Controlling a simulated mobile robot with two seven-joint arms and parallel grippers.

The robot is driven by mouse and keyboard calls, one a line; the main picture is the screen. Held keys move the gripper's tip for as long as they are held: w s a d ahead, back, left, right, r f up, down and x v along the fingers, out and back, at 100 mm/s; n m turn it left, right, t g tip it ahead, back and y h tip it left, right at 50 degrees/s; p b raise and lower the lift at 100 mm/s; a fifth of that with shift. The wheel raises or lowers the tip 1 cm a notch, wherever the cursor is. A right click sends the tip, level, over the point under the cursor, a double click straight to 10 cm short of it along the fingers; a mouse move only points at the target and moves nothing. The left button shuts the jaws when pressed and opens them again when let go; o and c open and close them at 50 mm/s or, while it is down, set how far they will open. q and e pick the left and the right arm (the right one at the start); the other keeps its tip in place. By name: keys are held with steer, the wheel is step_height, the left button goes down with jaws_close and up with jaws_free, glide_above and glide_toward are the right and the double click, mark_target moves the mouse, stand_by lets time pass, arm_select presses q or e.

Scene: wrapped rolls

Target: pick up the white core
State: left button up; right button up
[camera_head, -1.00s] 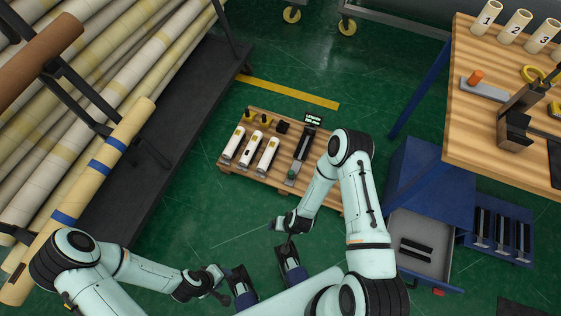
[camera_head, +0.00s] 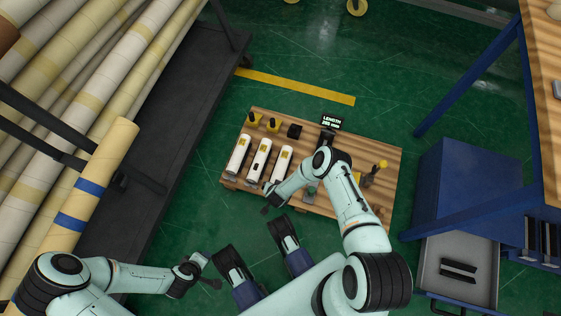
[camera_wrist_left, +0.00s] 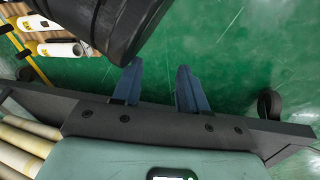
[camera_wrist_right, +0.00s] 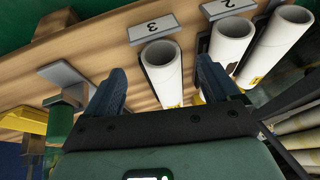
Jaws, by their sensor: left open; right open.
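Three white cores lie side by side on a low wooden platform (camera_head: 352,145): a left one (camera_head: 239,155), a middle one (camera_head: 260,160) and a right one (camera_head: 282,163). My right gripper (camera_head: 268,206) is near their front ends. In the right wrist view, its open fingers (camera_wrist_right: 161,66) frame the core by label 3 (camera_wrist_right: 161,62), with nothing held. The core by label 2 (camera_wrist_right: 232,42) is partly behind the right finger. I cannot tell how far the fingers are above core 3. My left gripper (camera_wrist_left: 158,68) is open and empty over green floor.
Yellow blocks (camera_head: 254,119) and a black block (camera_head: 294,131) stand behind the cores. A length display (camera_head: 331,122) is at the back. A rack of long wrapped rolls (camera_head: 98,185) is on the left. A blue cabinet with an open drawer (camera_head: 458,268) stands on the right.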

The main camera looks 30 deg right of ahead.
steer(key=b+x, duration=0.2)
steer(key=x, duration=0.3)
steer(key=shift+b, duration=0.35)
steer(key=shift+w+f, duration=0.1)
steer(key=shift+f, duration=0.1)
arm_select(q)
steer(key=s+f+g, duration=0.2)
steer(key=s+f, duration=0.2)
steer(key=s, duration=0.1)
steer(key=shift+s+a+f, duration=0.4)
arm_select(e)
steer(key=c, duration=1.2)
arm_select(q)
steer(key=shift+w, duration=0.1)
arm_select(e)
steer(key=shift+r, duration=0.1)
